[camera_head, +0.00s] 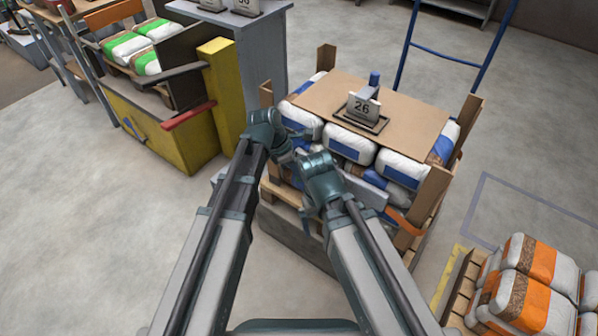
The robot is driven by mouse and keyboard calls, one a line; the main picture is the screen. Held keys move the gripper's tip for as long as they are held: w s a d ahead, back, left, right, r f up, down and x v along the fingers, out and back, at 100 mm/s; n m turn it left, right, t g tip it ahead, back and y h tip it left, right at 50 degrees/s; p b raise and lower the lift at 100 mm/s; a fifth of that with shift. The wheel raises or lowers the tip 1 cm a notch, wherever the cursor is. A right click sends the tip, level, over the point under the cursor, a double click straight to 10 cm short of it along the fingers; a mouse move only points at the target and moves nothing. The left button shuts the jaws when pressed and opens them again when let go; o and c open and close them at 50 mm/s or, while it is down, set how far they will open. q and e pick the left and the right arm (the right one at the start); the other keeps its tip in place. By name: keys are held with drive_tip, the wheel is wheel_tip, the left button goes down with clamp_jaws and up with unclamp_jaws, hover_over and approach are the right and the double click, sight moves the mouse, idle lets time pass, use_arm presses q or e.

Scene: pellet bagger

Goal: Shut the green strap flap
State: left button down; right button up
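I cannot make out a green strap flap in the head view. A pallet stack of white and blue bags (347,144) stands in front of me, with brown corner boards and a cardboard sheet (325,92) on top. My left gripper (287,157) is at the near left side of the stack, largely hidden by my own wrist. My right gripper (372,190) is at the near face of the stack, to the right of the left one. Whether either is open or touches the bags cannot be told. An orange strip (404,222) shows low beside the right gripper.
A sign marked 26 (364,106) stands on the cardboard. A yellow bench (160,130) with green-and-white bags (125,47) is at the left, a grey cabinet (262,62) behind. Orange-and-white bags (530,285) sit at lower right.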

use_arm(q)
drive_tip(key=shift+w+a+m+g, duration=0.1)
drive_tip(key=shift+w+m+g, duration=0.4)
drive_tip(key=shift+m, duration=0.7)
drive_tip(key=shift+w+m+g, duration=0.4)
drive_tip(key=shift+w+m, duration=0.15)
drive_tip(key=shift+m, duration=0.65)
drive_tip(key=c, duration=0.8)
unclamp_jaws()
drive_tip(key=shift+c, duration=0.2)
